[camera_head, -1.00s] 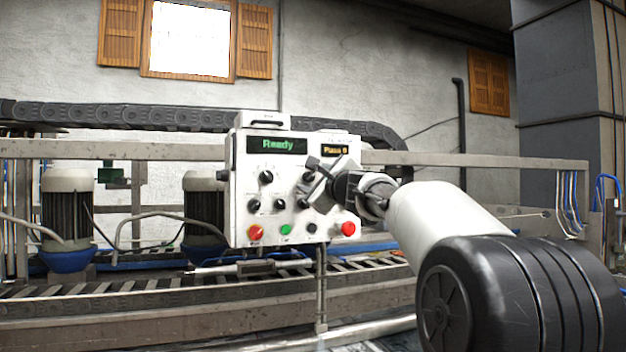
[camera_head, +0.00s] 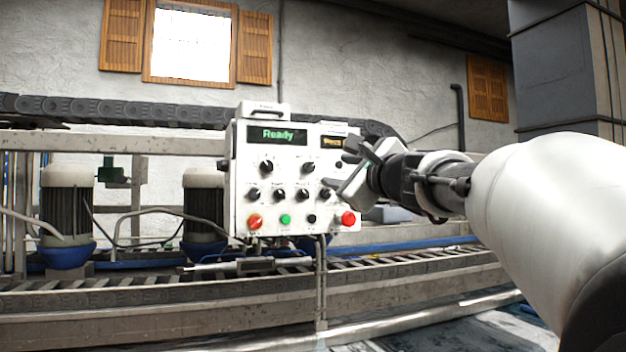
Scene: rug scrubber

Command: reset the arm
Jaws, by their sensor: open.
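My gripper (camera_head: 350,170) is in front of the right edge of a white control panel (camera_head: 240,200). Its fingers are spread apart and nothing is between them. My arm reaches in from the right side of the picture. The panel has a green display (camera_head: 277,135) reading "Ready" and a smaller amber display (camera_head: 331,142), partly unclear. Several black knobs sit below, with a red-orange knob (camera_head: 255,222), a green button (camera_head: 285,219) and a red button (camera_head: 348,218) at the bottom. My gripper hides part of the panel's right side, and I cannot tell whether it touches it.
The panel stands on a post (camera_head: 321,285) before a roller conveyor (camera_head: 150,305) with a metal frame. Two motors, one at the far left (camera_head: 67,215) and one beside the panel (camera_head: 204,210), stand behind. A grey pillar (camera_head: 555,70) rises at the right.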

